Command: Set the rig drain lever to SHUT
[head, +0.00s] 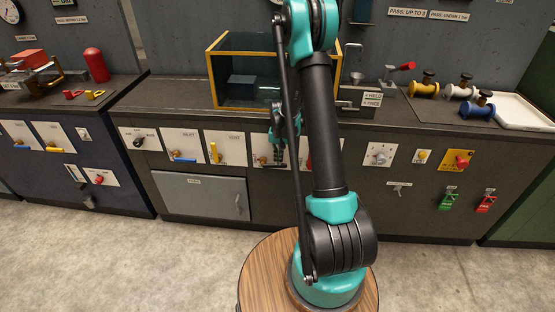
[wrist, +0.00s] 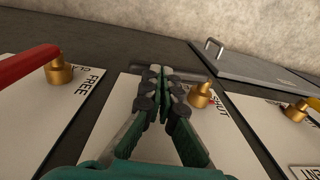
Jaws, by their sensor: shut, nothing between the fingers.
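The drain plate is the middle pale plate (wrist: 112,125) in the wrist view, with a brass hub (wrist: 200,95) and the word SHUT beside it. Its lever arm is not clear; a dark bar shows behind my fingertips, and I cannot tell whether it is the lever. My gripper (wrist: 160,72) is shut and empty, its tips over this plate beside the hub. I cannot tell whether they touch anything. In the head view my gripper (head: 277,142) is at the cabinet front, and my arm hides most of that plate.
In the head view a blue lever (head: 184,160), a grey hatch (head: 205,195) and a yellow-framed tank (head: 215,85) are near my arm.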

